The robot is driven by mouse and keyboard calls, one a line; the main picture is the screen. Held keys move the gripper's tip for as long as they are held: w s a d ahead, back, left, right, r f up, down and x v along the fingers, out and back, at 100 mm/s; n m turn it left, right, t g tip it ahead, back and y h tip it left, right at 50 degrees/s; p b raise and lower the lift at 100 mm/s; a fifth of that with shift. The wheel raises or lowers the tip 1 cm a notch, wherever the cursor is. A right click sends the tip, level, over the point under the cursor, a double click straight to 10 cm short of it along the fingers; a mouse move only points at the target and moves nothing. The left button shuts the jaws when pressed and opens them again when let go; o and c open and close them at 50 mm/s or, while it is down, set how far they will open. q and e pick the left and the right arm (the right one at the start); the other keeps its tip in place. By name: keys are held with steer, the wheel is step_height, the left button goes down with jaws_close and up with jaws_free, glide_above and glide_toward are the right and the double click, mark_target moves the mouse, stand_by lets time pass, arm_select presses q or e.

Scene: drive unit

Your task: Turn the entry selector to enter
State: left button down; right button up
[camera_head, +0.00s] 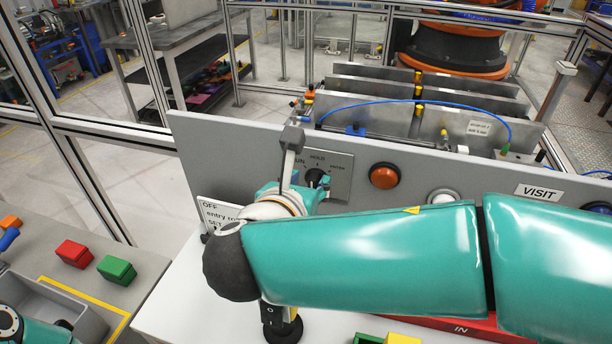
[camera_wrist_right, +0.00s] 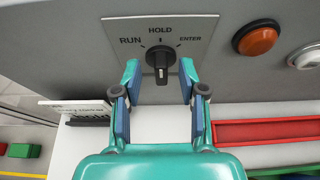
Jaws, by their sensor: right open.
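The entry selector is a black knob (camera_wrist_right: 160,62) on a grey plate (camera_wrist_right: 190,27) marked RUN, HOLD and ENTER. Its grip bar stands close to vertical, in line with HOLD; ENTER is to the upper right. In the head view the knob (camera_head: 317,177) is partly hidden by my right gripper (camera_head: 311,190). In the right wrist view my right gripper (camera_wrist_right: 160,76) is open, one finger on each side of the knob's lower part. Gaps show between both fingers and the knob. Only a piece of my left arm shows at the lower left; its gripper is out of view.
An orange button (camera_head: 383,175) and a white button (camera_head: 443,196) sit right of the selector on the grey panel (camera_head: 240,150). A white card (camera_head: 213,212) stands at the left. Red (camera_head: 74,253) and green (camera_head: 117,269) blocks lie on the left bench. A red tray (camera_wrist_right: 265,131) is at the right.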

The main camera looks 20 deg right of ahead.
mark_target(314, 184)
steer(key=shift+x, duration=1.45)
steer(key=shift+c, duration=0.2)
